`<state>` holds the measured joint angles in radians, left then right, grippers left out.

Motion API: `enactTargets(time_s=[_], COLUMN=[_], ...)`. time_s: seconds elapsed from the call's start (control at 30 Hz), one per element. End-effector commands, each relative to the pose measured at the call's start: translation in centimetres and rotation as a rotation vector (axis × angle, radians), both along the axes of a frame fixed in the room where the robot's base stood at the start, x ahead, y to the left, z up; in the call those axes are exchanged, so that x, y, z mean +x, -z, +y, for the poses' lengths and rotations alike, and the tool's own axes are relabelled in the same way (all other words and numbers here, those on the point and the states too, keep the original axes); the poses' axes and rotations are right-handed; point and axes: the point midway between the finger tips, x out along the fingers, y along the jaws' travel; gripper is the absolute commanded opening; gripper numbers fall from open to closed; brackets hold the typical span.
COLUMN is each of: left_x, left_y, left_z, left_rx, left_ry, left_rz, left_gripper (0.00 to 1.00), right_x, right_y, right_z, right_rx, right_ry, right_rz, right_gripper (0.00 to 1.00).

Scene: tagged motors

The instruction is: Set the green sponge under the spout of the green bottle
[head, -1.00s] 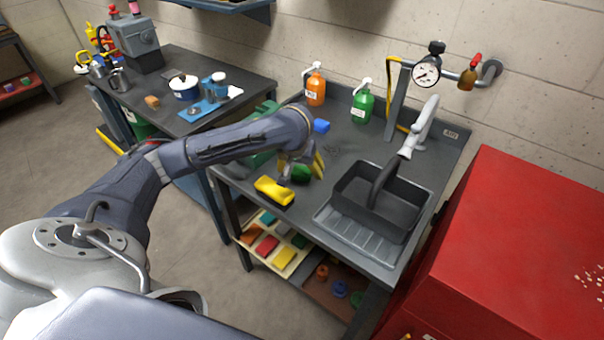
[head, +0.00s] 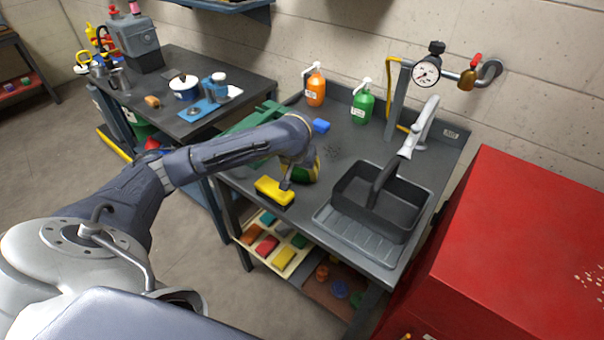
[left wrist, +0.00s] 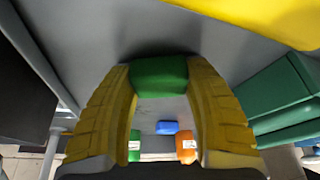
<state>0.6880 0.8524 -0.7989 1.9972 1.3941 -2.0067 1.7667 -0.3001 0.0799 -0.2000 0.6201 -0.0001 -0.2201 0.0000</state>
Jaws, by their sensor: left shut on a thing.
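My left gripper (head: 308,171) is low over the counter. In the left wrist view its yellow fingers (left wrist: 160,88) are shut on the green sponge (left wrist: 160,76), one on each side of it. In the head view the sponge is mostly hidden by the gripper; I cannot tell whether it touches the counter. The green bottle (head: 362,105) with a white pump spout stands at the back of the counter, right of the orange bottle. It also shows in the left wrist view (left wrist: 134,146), beyond the fingers. My right gripper is not in view.
A yellow sponge (head: 274,190) lies at the front edge. A blue sponge (head: 321,126) and an orange bottle (head: 315,88) are farther back. A black sink basin (head: 375,208) stands right, a green case (head: 245,135) left. The counter before the green bottle is clear.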

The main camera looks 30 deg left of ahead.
Motion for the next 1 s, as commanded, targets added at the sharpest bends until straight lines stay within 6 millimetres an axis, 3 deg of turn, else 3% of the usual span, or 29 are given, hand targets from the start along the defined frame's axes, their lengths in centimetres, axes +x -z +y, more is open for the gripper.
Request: enactTargets(time_s=[0.37, 0.57, 0.77, 1.0], left_x=[0.0, 0.1, 0.2, 0.1], left_y=[-0.1, -1.1, -4.0, -9.3], left_z=[0.0, 0.0, 0.1, 0.1], left_rx=[0.0, 0.0, 0.001, 0.003], left_ry=[0.0, 0.001, 0.0, 0.001], left_rz=[0.0, -0.003, -0.006, -0.008], left_gripper=[0.34, 0.34, 0.34, 0.34], right_x=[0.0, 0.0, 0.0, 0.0], right_y=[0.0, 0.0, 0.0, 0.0], right_z=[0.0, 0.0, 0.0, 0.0], right_rx=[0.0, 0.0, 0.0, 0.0], right_ry=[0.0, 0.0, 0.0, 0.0], right_rz=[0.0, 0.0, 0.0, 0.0], right_gripper=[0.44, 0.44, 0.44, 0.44])
